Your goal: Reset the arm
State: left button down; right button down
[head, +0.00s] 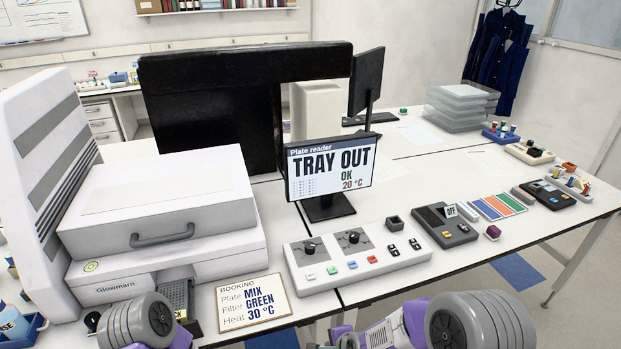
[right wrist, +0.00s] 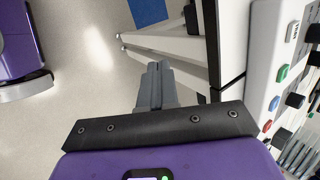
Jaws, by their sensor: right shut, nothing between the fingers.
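My right gripper (right wrist: 156,78) shows in the right wrist view with its grey fingers together and nothing between them. It points over the bare floor, beside the table edge and apart from it. In the head view parts of my two arms show along the bottom edge, in grey and purple. My left gripper cannot be made out in either view.
The white plate reader (head: 165,225) stands at the left. Its screen (head: 330,165) reads TRAY OUT, OK, 20 °C. A booking card (head: 252,301) reads Mix, Green, 30 °C. A control panel (head: 357,255) with knobs and buttons lies near the front table edge.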

jog(key=s+d+f+n+g+b, duration=0.1)
jog(key=s+d+f+n+g, duration=0.1)
jog(key=s+f+n, duration=0.4)
jog(key=s+d+f+n+g+y+b, duration=0.1)
jog(key=s+d+f+n+g, duration=0.1)
jog(key=s+f+n, duration=0.4)
jog(key=s+f+g, duration=0.1)
jog(key=s+f, duration=0.4)
jog(key=shift+s+f, duration=0.35)
jog(key=shift+s, duration=0.05)
jog(key=shift+d, duration=0.1)
